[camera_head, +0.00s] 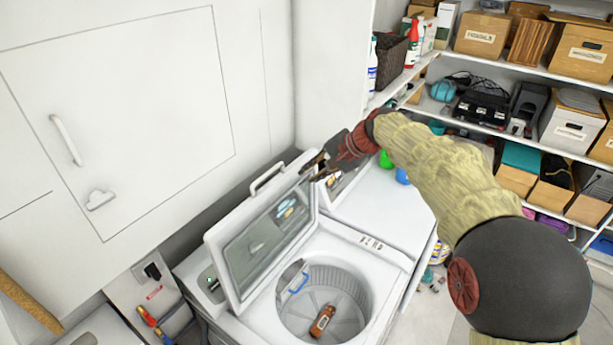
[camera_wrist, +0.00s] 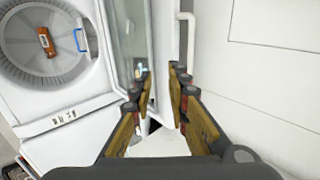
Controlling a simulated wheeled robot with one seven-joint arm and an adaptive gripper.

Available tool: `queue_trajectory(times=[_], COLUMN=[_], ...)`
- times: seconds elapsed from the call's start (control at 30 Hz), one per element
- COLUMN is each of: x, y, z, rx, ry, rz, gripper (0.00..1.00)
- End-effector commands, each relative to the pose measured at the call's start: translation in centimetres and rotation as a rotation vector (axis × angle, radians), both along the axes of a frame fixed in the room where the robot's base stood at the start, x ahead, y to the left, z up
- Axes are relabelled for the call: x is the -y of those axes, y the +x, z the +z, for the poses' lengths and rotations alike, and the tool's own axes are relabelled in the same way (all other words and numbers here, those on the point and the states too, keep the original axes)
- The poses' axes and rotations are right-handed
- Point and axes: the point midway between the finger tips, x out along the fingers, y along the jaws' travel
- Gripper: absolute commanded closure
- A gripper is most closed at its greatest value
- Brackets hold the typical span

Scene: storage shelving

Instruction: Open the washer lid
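The washer (camera_head: 385,265) is a white top-loader with its drum (camera_head: 350,290) uncovered. Its white lid (camera_head: 213,243) stands raised and tilted back, with a glass panel (camera_head: 265,240) and a handle (camera_head: 268,178) on its outer side. My gripper (camera_head: 318,168) is at the lid's upper right corner. In the wrist view, my gripper (camera_wrist: 161,82) has its fingers apart, one on each side of the lid's edge (camera_wrist: 165,40). I cannot tell whether the fingertips touch the lid.
A brown bottle (camera_head: 322,320) and a blue-handled item (camera_head: 299,283) are in the drum. A white cabinet (camera_head: 120,110) rises close behind the lid. Shelves with boxes (camera_head: 480,35) stand at the right. A second white machine top (camera_head: 385,205) adjoins the washer.

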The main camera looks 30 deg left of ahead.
Motion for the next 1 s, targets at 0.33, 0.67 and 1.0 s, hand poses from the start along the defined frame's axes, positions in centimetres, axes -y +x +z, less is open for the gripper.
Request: queue_trajectory(times=[0.33,0.67,1.0], x=[0.1,1.6,17.2], y=[0.0,-0.7,-8.3], z=[0.1,-2.7,-10.5], rx=[0.0,0.033,0.118], ry=[0.0,-0.067,-0.356], rz=[0.0,0.061,0.212], gripper=[0.87,1.0,1.0])
